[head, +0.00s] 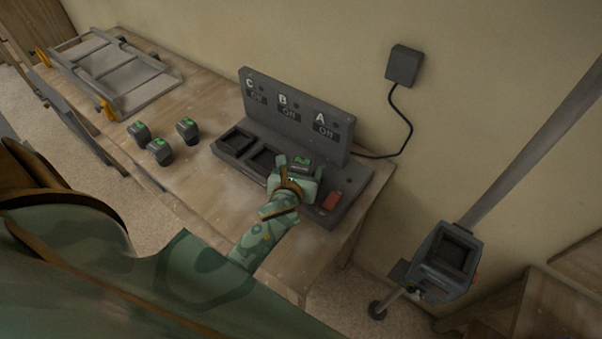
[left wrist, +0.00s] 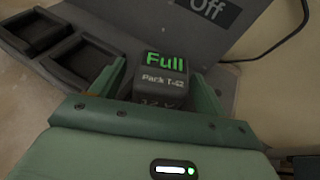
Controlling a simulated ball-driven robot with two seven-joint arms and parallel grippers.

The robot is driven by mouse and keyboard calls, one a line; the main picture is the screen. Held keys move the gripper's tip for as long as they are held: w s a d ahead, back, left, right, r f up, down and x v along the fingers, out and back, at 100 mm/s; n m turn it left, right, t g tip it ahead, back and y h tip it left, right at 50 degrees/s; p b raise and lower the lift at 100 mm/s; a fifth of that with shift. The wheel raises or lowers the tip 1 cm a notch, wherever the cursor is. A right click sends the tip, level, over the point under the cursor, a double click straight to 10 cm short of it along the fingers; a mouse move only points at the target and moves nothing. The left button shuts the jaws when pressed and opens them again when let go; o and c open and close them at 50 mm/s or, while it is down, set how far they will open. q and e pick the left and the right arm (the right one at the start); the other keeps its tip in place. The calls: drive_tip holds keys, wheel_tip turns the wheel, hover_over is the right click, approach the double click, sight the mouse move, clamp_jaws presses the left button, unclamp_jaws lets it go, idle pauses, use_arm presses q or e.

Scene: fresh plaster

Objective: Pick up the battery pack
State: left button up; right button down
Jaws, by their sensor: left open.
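A dark battery pack (head: 301,163) with a green top sits in the charger (head: 292,109) at the bay under sign A. In the left wrist view the pack (left wrist: 162,77) reads "Full" and "Pack T-42" (last characters blurred). My left gripper (head: 297,172) is at this pack, open, with one green finger on each side of it. In the left wrist view a gap shows between the fingers and the pack, and its lower part is hidden by my gripper body. My right gripper is in neither view.
The bays under C and B look empty. Three other packs (head: 159,151) stand on the bench (head: 205,90) left of the charger. A red block (head: 332,200) is at the charger's right end. A pole-mounted device (head: 447,256) with a dark recess stands right of the bench.

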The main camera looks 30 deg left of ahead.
use_arm(q)
drive_tip(key=x, duration=0.2)
drive_tip(key=shift+w+f, duration=0.2)
drive_tip(key=shift+w, duration=0.1)
drive_tip(key=shift+s+r, duration=0.1)
drive_tip(key=shift+c, duration=0.3)
drive_tip(key=c, duration=1.3)
drive_tip(key=shift+r, duration=0.1)
